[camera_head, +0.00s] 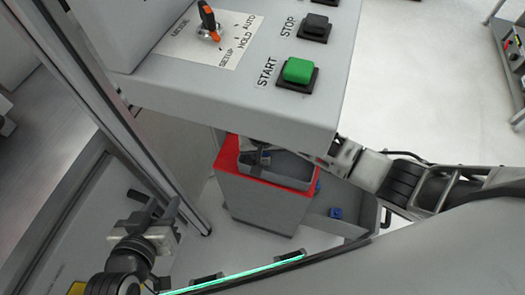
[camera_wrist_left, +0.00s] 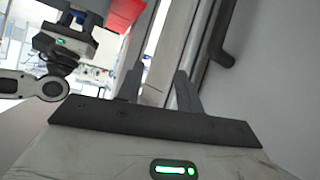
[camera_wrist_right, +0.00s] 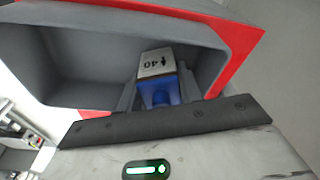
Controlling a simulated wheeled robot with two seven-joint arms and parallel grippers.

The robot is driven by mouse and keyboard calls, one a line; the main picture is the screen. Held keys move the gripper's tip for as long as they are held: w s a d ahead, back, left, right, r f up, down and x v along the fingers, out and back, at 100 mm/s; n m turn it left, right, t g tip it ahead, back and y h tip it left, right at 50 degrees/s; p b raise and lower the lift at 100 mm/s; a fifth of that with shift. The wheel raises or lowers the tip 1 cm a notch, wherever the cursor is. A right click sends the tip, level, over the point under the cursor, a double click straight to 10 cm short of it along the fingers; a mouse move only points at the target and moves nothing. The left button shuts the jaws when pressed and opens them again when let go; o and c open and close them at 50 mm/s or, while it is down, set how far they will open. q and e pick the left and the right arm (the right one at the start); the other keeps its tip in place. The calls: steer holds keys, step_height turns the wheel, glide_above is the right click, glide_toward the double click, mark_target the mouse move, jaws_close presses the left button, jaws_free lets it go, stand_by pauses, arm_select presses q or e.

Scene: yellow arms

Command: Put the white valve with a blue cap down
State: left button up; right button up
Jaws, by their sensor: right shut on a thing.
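The white valve with a blue cap (camera_wrist_right: 157,62) is between the fingers of my right gripper (camera_wrist_right: 158,88) in the right wrist view. Its white face shows the mark "40", and its blue part is toward the gripper. The right gripper is shut on it, over the grey bin with a red rim (camera_wrist_right: 238,40). Whether the valve touches the bin floor cannot be told. In the head view the control panel partly hides this bin (camera_head: 229,152) and my right gripper. My left gripper (camera_head: 157,203) is open and empty at the lower left; its spread fingers also show in the left wrist view (camera_wrist_left: 158,90).
A control panel (camera_head: 240,95) with a green start button (camera_head: 298,70) overhangs the red-rimmed bin. A second grey bin (camera_head: 340,227) with a small blue item (camera_head: 336,212) stands to the right. A metal frame post (camera_head: 165,165) stands near the left gripper.

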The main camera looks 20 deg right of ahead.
steer(key=o, duration=1)
steer(key=shift+f, duration=0.15)
steer(key=r, duration=0.2)
steer(key=r+p, duration=0.1)
steer(key=r, duration=0.2)
steer(key=s+r+p, duration=0.1)
steer(key=r, duration=0.1)
steer(key=shift+a+r, duration=0.15)
steer(key=shift+r, duration=0.05)
steer(key=s+a, duration=0.1)
steer(key=s+a+f+y, duration=0.1)
steer(key=s+a+n+y, duration=0.1)
steer(key=shift+f+t, duration=0.3)
steer(key=shift+t, duration=0.1)
steer(key=s+d+r+n+t, duration=0.1)
steer(key=s+d+t, duration=0.1)
steer(key=s, duration=0.1)
steer(key=s+d+r+n+t+y, duration=0.1)
steer(key=s+d+r+t, duration=0.1)
steer(key=s+t, duration=0.1)
steer(key=s+d+r+n+t, duration=0.1)
steer(key=s+d+r+t, duration=0.1)
steer(key=s+t, duration=0.1)
steer(key=shift+d+r+y, duration=0.15)
steer(key=shift+y, duration=0.15)
